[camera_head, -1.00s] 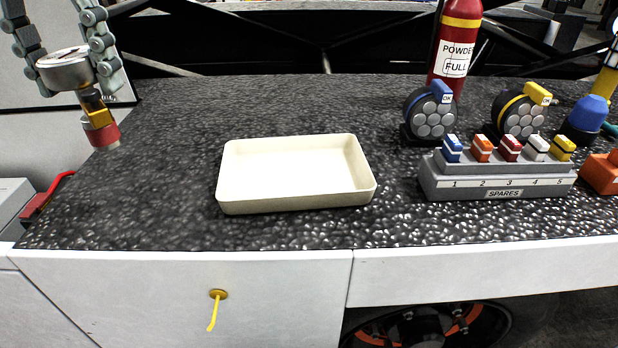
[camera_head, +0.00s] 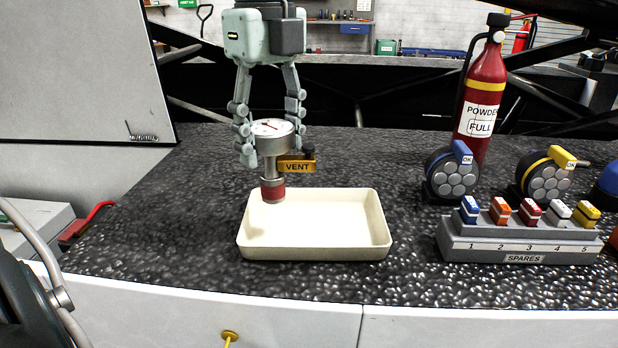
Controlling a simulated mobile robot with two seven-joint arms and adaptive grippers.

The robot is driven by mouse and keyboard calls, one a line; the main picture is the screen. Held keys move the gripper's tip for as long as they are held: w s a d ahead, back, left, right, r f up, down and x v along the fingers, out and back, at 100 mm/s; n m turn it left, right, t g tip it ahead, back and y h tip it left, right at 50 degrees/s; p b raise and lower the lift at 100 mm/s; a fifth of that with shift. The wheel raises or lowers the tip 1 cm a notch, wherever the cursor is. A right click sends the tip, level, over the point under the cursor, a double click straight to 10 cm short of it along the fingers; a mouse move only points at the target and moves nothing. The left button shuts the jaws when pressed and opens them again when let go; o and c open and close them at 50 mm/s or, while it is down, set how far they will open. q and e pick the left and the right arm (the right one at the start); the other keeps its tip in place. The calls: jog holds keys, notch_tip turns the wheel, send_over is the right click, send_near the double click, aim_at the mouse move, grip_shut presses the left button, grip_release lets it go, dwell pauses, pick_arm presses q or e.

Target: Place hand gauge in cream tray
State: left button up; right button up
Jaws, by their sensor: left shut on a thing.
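The hand gauge (camera_head: 272,130) has a round white dial, a grey stem, a red lower end and a yellow tag reading VENT. My left gripper (camera_head: 270,143) is shut on it and holds it upright, dial up. The gauge's red end is in front of the left back part of the cream tray (camera_head: 345,252), a shallow rectangular tray on the dark bumpy worktop. I cannot tell whether the gauge touches the tray. The tray looks empty otherwise. My right gripper is not in view.
To the right stand a grey SPARES rack (camera_head: 520,247) with several coloured plugs, two round connectors (camera_head: 453,178) and a red fire extinguisher (camera_head: 483,105). A red handle (camera_head: 88,222) is at the left. The worktop left of the tray is clear.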

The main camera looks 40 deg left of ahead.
pick_arm(q)
jog(key=w+d+f, duration=0.1)
jog(key=f, duration=0.1)
jog(key=w+f, duration=0.1)
jog(key=f, duration=0.1)
jog(key=w+d+f, duration=0.1)
jog(key=w+f, duration=0.1)
jog(key=f, duration=0.1)
jog(key=shift+w+d+p, duration=0.1)
jog(key=shift+d+p, duration=0.2)
jog(key=shift+p, duration=0.05)
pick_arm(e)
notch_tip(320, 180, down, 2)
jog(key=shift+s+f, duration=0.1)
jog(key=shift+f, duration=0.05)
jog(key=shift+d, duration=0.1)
pick_arm(q)
jog(key=shift+f, duration=0.1)
jog(key=o, duration=1.3)
jog(key=shift+o, duration=1.1)
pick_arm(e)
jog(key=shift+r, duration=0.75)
